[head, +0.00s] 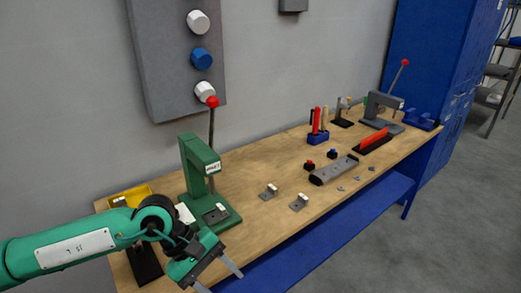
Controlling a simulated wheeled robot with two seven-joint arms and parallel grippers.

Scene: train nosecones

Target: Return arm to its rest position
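My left arm comes in from the left, green with a black wrist. My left gripper (219,277) is at the bottom, in front of the workbench's (250,225) near left edge. Its two grey fingers are spread apart with nothing seen between them. A green press (195,165) with a red-knobbed lever stands on the bench just behind my wrist, and my gripper looks apart from it. Two small metal brackets (299,202) (270,192) lie on the bench right of the press. My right arm and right gripper are not in view.
A yellow bin (131,196) is partly hidden behind my arm. A grey rail block (334,170), a blue tool holder (318,137), an orange-red part (371,141) and a grey press (382,108) stand farther right. A blue cabinet (435,60) is behind. Floor at right is clear.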

